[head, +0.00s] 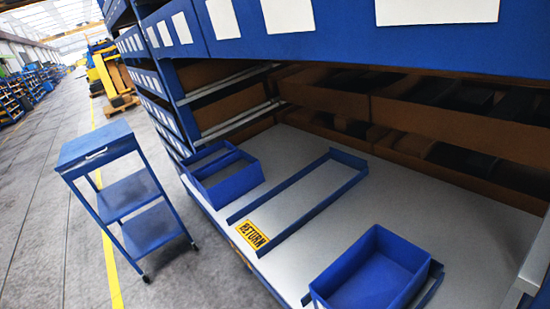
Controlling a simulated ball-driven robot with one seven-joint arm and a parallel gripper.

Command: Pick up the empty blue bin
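A blue open bin (368,283) sits on the grey shelf at the lower right, and its inside looks empty. Another blue bin (230,182) sits on the same shelf toward the left. A blue edge or second bin shows just behind it, and I cannot tell which. I cannot fully see into the left bin. My gripper does not show in this view.
Blue rails (318,213) outline a bare strip of the grey shelf (420,208) between the bins, with a yellow RETURN label (251,235) at its front. Cardboard boxes (450,115) line the back. A blue cart (95,148) stands on the left floor.

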